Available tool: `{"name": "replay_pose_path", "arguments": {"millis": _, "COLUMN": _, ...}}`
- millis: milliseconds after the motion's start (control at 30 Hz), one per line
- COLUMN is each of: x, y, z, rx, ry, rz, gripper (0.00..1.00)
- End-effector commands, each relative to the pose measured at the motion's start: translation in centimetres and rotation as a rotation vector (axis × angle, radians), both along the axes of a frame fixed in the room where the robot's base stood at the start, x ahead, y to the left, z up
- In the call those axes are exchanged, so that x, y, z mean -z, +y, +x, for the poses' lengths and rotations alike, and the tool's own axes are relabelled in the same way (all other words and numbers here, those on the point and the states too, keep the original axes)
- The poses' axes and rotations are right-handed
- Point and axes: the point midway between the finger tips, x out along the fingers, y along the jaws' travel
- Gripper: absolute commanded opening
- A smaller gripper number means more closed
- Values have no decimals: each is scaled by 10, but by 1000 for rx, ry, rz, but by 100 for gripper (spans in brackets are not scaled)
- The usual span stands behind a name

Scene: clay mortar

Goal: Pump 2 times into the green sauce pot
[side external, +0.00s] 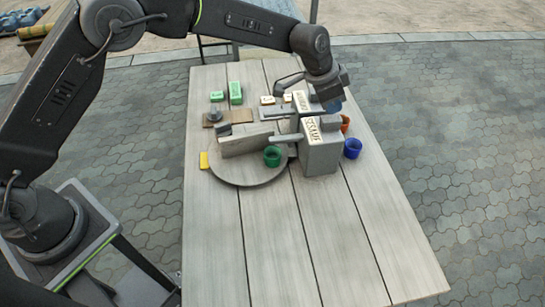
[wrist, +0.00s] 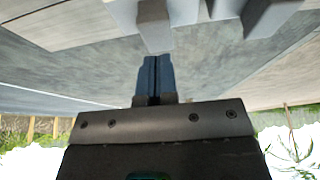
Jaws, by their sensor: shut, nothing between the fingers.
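The green sauce pot (side external: 272,157) stands on a round grey board (side external: 247,181) on the table. A grey dispenser box (side external: 321,157) labelled "SESAME" stands just right of it. Its spout (side external: 286,138) reaches left toward the space above the green pot. A small grey block, apparently its pump head (side external: 331,123), sits on top. My gripper (side external: 333,106) is just above this block; I cannot tell whether they touch. In the wrist view my blue fingers (wrist: 154,76) are shut and empty, with a grey block (wrist: 154,24) just beyond their tips.
A blue pot (side external: 352,148) and an orange pot (side external: 345,123) stand right of the dispensers. Another labelled dispenser (side external: 300,101) stands behind. The table's front half (side external: 315,240) is clear.

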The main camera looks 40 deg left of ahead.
Motion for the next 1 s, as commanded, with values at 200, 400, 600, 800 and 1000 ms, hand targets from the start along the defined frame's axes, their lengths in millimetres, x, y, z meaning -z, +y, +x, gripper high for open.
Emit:
{"name": "replay_pose_path", "arguments": {"millis": 200, "x": 4, "y": 0, "z": 0, "rx": 0, "ry": 1, "rz": 0, "gripper": 0}}
{"name": "replay_pose_path", "arguments": {"millis": 400, "x": 10, "y": 0, "z": 0, "rx": 0, "ry": 0, "rz": 0, "gripper": 0}}
{"name": "replay_pose_path", "arguments": {"millis": 600, "x": 14, "y": 0, "z": 0, "rx": 0, "ry": 0, "rz": 0, "gripper": 0}}
{"name": "replay_pose_path", "arguments": {"millis": 800, "x": 14, "y": 0, "z": 0, "rx": 0, "ry": 0, "rz": 0, "gripper": 0}}
{"name": "replay_pose_path", "arguments": {"millis": 1000, "x": 16, "y": 0, "z": 0, "rx": 0, "ry": 1, "rz": 1, "gripper": 0}}
